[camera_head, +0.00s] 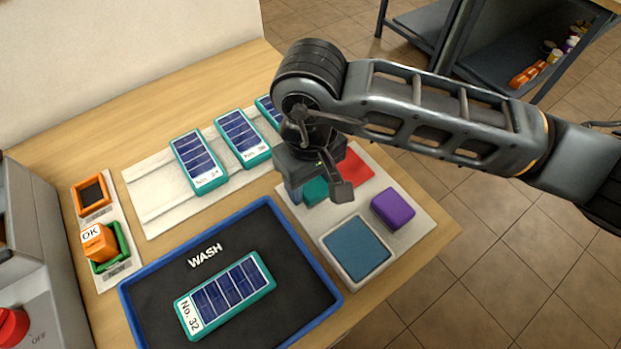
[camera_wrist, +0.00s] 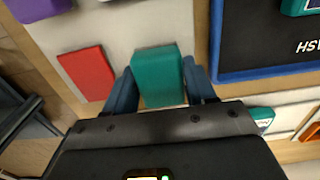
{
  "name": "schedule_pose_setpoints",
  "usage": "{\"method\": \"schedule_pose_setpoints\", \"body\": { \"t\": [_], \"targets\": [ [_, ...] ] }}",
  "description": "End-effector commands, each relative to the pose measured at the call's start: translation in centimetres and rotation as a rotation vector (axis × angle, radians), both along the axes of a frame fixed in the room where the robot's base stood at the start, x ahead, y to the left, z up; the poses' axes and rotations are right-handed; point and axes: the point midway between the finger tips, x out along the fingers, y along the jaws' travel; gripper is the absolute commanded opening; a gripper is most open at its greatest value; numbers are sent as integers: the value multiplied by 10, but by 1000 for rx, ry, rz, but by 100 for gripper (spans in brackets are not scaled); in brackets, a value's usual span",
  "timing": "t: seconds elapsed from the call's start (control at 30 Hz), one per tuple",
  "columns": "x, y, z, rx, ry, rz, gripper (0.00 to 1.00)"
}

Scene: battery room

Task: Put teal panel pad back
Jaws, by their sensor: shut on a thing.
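The teal pad (camera_head: 315,190) is a small block at the pale pad board (camera_head: 311,229), beside a red pad (camera_head: 355,166). My gripper (camera_head: 318,193) is shut on the teal pad, with its body hiding part of it from the head camera. In the wrist view the teal pad (camera_wrist: 160,78) sits between the two blue-grey fingers of my gripper (camera_wrist: 158,80), with the red pad (camera_wrist: 87,72) to its left. I cannot tell whether the teal pad touches the board or is slightly above it.
A purple pad (camera_head: 393,208) and a blue square in a pale frame (camera_head: 356,246) are also on the board. The blue-rimmed WASH tray (camera_head: 262,212) holds panel No. 32 (camera_head: 226,294). An orange OK block (camera_head: 98,243) sits at a green frame.

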Motion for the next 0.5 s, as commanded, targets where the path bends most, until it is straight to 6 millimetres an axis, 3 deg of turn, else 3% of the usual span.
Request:
{"method": "schedule_pose_setpoints", "body": {
  "t": [0.13, 0.5],
  "targets": [
    [0, 0, -10, 1, 1, -1, 27],
    [0, -1, -15, 0, -1, 0, 27]
  ]
}}
